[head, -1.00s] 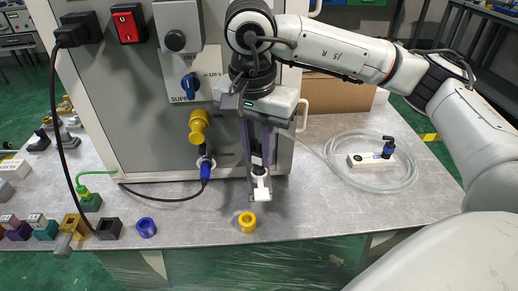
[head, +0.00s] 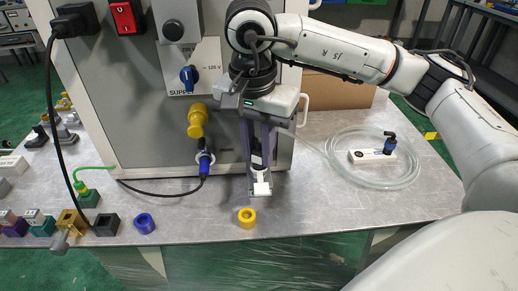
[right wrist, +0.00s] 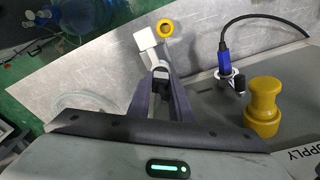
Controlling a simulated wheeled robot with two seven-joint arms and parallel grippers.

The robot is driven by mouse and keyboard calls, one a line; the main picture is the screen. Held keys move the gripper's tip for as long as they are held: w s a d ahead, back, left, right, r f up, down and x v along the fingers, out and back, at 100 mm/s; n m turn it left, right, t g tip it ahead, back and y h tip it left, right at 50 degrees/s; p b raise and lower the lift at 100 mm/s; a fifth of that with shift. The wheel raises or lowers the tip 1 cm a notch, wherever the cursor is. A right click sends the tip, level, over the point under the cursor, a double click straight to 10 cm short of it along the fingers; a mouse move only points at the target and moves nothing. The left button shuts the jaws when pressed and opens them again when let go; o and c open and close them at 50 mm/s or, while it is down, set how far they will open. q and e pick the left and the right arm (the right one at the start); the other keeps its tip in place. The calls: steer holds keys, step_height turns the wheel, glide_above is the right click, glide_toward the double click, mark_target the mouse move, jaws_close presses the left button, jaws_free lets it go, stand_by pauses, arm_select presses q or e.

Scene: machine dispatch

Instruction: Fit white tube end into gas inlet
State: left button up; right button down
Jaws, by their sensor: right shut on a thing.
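My right gripper (head: 260,172) is shut on the white tube end (head: 262,188), in front of the grey machine cabinet (head: 225,145). In the right wrist view the white tube end (right wrist: 147,42) sticks out past the fingertips of the right gripper (right wrist: 158,72). The clear tube (head: 340,170) lies coiled on the table at the right and runs toward the back of my right gripper. I cannot make out the gas inlet; my right arm and gripper cover part of the cabinet front. My left gripper is not in view.
A yellow ring (head: 247,217) and a blue ring (head: 144,223) lie near the table's front edge. A yellow plug (head: 196,118) and a blue connector (head: 204,164) with a black cable stick out left of my gripper.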

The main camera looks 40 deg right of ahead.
steer(key=shift+s+f, duration=0.1)
steer(key=shift+f, duration=0.25)
steer(key=c, duration=1.7)
jaws_free()
steer(key=o, duration=0.6)
steer(key=shift+r, duration=0.1)
steer(key=shift+r, duration=0.2)
steer(key=shift+r+p, duration=2)
steer(key=shift+r, duration=0.85)
